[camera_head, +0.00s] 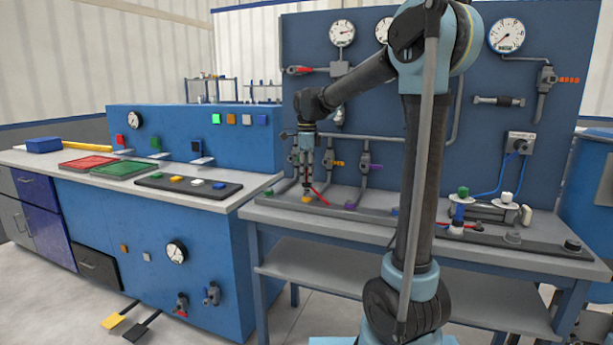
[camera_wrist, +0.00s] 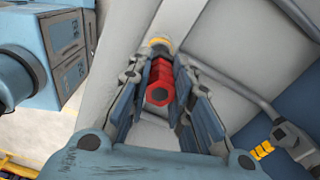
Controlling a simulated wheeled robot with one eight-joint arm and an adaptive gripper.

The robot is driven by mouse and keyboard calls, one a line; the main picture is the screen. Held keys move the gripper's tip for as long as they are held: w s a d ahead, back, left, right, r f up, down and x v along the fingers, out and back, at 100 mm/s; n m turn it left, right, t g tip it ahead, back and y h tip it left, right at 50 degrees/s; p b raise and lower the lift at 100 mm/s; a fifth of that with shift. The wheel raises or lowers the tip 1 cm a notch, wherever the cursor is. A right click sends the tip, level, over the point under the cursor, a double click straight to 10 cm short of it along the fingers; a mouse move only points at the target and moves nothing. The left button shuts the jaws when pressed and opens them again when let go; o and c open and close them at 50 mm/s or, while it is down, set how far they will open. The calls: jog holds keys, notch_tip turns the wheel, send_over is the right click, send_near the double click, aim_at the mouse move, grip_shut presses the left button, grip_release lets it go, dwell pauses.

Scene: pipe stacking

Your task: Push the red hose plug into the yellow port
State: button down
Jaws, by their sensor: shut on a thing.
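The red hose plug (camera_wrist: 159,84) sits between the two fingers of my gripper (camera_wrist: 160,68) in the wrist view. My gripper is shut on it. The yellow port (camera_wrist: 159,41) shows just beyond the plug's far end, in line with it. In the head view my gripper (camera_head: 307,183) points down, directly above the yellow port (camera_head: 306,199) on the bench. A thin red hose (camera_head: 319,194) curves away to the right of the fingers. The plug itself is mostly hidden there by the fingers. I cannot tell whether its tip is inside the port.
A green port (camera_head: 268,191) lies left of the yellow one and a purple port (camera_head: 350,205) lies right. Pipes with an orange-handled valve (camera_head: 335,163) and a purple valve (camera_head: 369,167) rise close behind on the right. The blue gauge panel (camera_head: 440,130) stands behind the bench.

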jog(key=shift+f, duration=1.55)
dwell(1.2)
jog(key=c, duration=1.4)
grip_release()
jog(key=shift+o, duration=0.2)
jog(key=shift+r, duration=0.1)
